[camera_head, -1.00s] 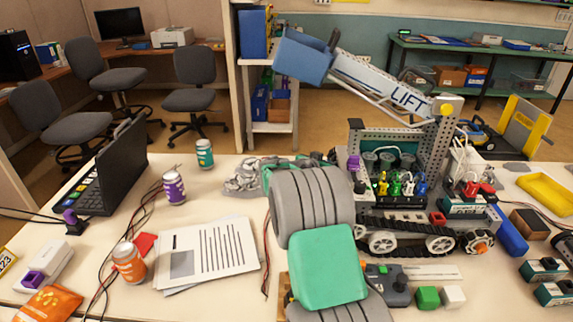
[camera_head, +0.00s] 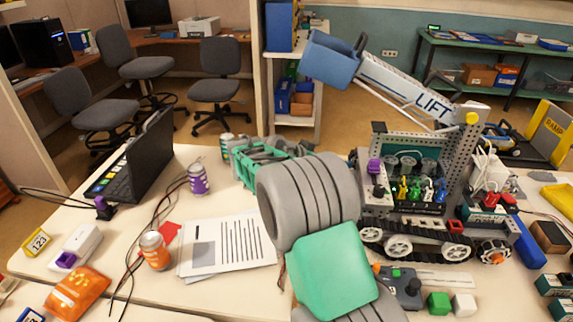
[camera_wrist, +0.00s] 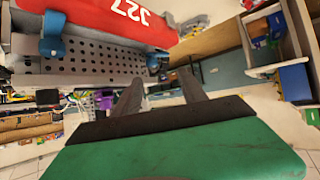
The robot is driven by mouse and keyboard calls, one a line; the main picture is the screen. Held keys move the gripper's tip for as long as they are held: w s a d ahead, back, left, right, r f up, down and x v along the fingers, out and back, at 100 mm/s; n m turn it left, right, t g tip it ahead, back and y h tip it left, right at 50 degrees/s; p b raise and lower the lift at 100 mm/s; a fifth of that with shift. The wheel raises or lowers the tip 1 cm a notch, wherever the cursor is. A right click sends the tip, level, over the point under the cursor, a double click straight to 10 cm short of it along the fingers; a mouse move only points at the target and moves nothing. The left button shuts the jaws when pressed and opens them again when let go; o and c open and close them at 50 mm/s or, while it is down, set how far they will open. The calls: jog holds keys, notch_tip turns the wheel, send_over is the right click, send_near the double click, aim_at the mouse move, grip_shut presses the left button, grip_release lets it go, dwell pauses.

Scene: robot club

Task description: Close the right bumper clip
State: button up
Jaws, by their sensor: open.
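A red bumper (camera_wrist: 105,14) with white lettering, which looks upside down, lies across the top left of the wrist view. It sits along a grey perforated plate (camera_wrist: 90,62). One blue clip (camera_wrist: 52,36) is at its left part and another blue clip (camera_wrist: 154,62) is near its right end. I cannot tell which is the right clip or how far either stands open. My gripper (camera_wrist: 158,82) is open and empty, its dark fingers pointing toward the plate's right end, apart from the clips. In the head view the bumper is not visible on the competition robot (camera_head: 440,140).
The competition robot carries a raised LIFT arm (camera_head: 415,90) with a blue bucket (camera_head: 331,60).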

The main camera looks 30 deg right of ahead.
jog(key=s+a+r+n+y+p, duration=0.2)
jog(key=s+a+r+n+y, duration=0.1)
jog(key=a, duration=0.5)
jog(key=s+a+r+n+t+y+p, duration=0.1)
jog(key=s+a+r+n+y+p, duration=0.2)
jog(key=a, duration=0.4)
jog(key=shift+s+a+r+n, duration=0.35)
jog(key=shift+s+r, duration=0.2)
jog(key=shift+s, duration=0.35)
jog(key=shift+s+a, duration=0.1)
jog(key=shift+a, duration=0.05)
